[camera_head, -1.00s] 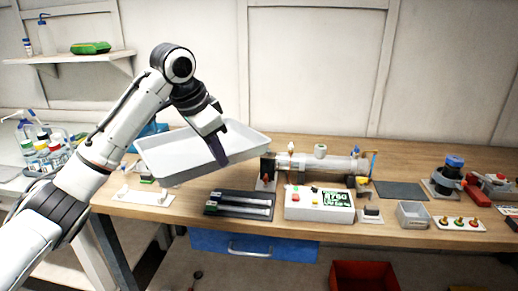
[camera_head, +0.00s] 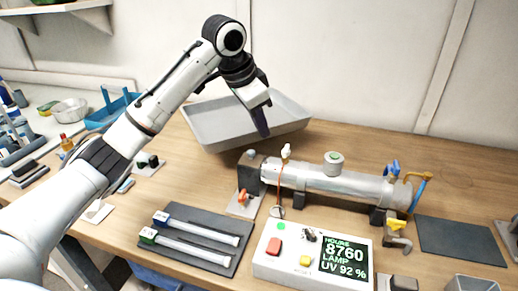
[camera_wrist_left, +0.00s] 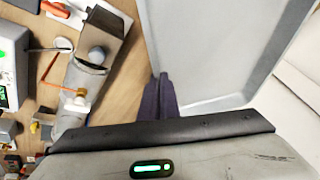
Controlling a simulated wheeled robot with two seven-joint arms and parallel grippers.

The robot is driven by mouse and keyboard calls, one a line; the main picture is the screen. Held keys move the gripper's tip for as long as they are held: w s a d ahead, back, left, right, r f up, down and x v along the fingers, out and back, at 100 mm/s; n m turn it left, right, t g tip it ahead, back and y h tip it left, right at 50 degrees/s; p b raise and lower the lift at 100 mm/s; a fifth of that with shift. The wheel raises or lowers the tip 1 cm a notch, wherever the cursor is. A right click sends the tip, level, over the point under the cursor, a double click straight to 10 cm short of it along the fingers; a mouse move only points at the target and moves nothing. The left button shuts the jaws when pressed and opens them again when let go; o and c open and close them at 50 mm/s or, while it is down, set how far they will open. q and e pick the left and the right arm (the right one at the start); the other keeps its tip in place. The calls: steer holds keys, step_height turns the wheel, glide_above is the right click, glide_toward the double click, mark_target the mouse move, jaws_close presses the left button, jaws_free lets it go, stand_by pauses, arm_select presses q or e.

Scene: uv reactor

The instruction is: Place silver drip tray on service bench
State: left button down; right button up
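The silver drip tray (camera_head: 215,127), a shallow grey rectangular pan, is at the back of the wooden service bench (camera_head: 190,180), behind the left end of the reactor tube. My left gripper (camera_head: 261,124) is at its near rim, fingers pointing down. In the left wrist view the dark purple fingers (camera_wrist_left: 160,98) are close together on the edge of the tray (camera_wrist_left: 215,55), and look shut on the rim. The tray's near underside is partly hidden, and I cannot tell whether it touches the bench. My right gripper is out of view.
The reactor tube (camera_head: 335,182) with fittings stands just in front of the tray. A control box (camera_head: 312,258) and a dark mat with two lamp tubes (camera_head: 200,238) lie nearer. A blue caddy (camera_head: 112,112) is left. A flat dark mat (camera_head: 460,240) lies right.

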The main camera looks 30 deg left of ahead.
arm_select(q)
steer(key=f, duration=0.3)
steer(key=shift+s, duration=0.2)
steer(key=shift+w+f, duration=0.15)
steer(key=shift+f, duration=2.1)
steer(key=c, duration=2.4)
jaws_free()
steer(key=shift+f, duration=0.2)
steer(key=shift+c, duration=0.2)
steer(key=o, duration=0.4)
steer(key=shift+r, duration=0.1)
